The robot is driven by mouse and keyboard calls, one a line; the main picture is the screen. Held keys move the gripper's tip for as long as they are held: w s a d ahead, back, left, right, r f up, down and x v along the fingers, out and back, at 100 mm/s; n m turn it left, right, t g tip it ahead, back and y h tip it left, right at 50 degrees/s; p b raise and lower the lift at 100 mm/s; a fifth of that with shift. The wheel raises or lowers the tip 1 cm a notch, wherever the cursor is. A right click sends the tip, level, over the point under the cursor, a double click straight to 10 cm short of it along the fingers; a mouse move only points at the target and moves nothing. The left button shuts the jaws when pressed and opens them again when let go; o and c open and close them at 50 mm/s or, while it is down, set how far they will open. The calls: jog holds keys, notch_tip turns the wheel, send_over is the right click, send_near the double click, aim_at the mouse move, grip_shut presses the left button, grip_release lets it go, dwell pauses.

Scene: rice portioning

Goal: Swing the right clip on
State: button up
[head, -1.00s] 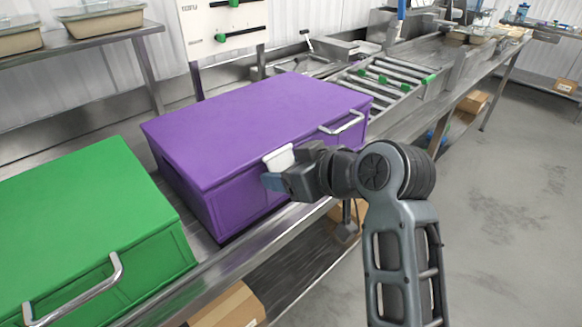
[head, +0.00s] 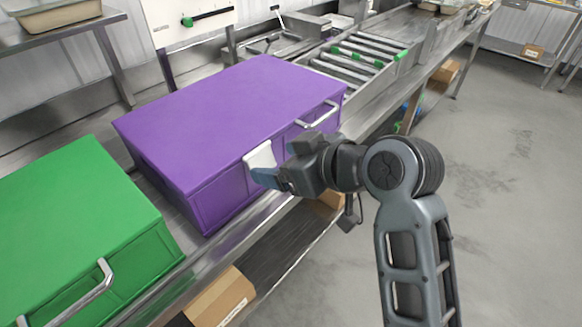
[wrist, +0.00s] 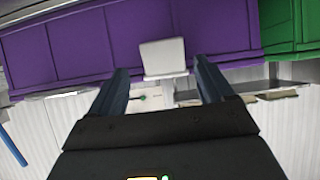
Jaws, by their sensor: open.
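The purple box (head: 225,110) stands shut on the metal counter, with a silver handle (head: 318,116) on its front. A white clip (head: 262,155) shows at its front upper edge, left of the handle. I see no second clip, so I cannot tell whether this is the right one. My gripper (head: 264,178) is open at the box's front, just by the clip. In the wrist view the clip (wrist: 163,58) is between and slightly beyond the two blue fingers (wrist: 162,78). Whether a finger touches it is unclear.
A green box (head: 75,215) with a silver handle stands on the counter to the left. A roller conveyor (head: 350,60) with green parts lies behind on the right. Cardboard boxes (head: 222,298) sit below the counter. The floor to the right is clear.

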jog(key=s+d+t+y+b, duration=0.2)
jog(key=s+d, duration=0.2)
jog(key=d, duration=0.1)
jog(key=b+x, duration=0.2)
jog(key=x, duration=0.7)
jog(key=shift+s+a+f, duration=0.2)
jog(key=shift+s+f, duration=0.05)
jog(key=shift+c, duration=0.4)
jog(key=c, duration=0.5)
